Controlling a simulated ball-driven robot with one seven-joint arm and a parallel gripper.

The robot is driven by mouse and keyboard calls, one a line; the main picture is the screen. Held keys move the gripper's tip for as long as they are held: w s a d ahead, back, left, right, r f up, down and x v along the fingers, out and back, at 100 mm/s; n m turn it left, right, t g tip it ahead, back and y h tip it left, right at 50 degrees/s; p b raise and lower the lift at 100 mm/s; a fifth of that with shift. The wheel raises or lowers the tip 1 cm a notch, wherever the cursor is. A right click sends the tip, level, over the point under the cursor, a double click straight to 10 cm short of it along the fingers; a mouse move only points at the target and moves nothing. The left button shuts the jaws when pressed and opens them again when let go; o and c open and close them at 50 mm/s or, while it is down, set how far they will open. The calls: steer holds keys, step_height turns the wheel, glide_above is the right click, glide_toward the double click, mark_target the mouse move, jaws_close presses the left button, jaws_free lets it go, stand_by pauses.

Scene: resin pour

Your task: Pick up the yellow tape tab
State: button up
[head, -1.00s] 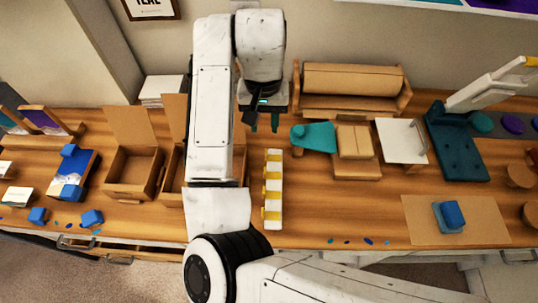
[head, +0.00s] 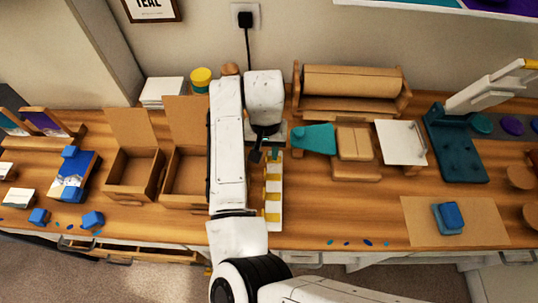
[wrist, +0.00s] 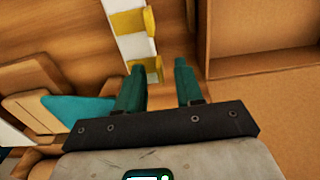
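A white strip (head: 273,204) carrying several yellow tape tabs lies lengthwise on the bench. In the wrist view two yellow tabs show: one farther off (wrist: 129,23) and one close to the fingertips (wrist: 150,66). My gripper (head: 264,155) is over the strip's far end. In the wrist view its two teal fingers (wrist: 159,64) are apart, with the nearer tab just beyond and between their tips. I see no contact and cannot tell the height gap. My gripper and arm hide the strip's far end in the head view.
Open cardboard boxes (head: 185,178) stand left of the strip. A teal piece (head: 314,138), cardboard blocks (head: 354,143) and a paper-roll holder (head: 352,80) are to its right and behind. The bench in front of the blocks is mostly clear.

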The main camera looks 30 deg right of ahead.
jaws_close()
steer(key=shift+r, duration=0.1)
stand_by(0.5)
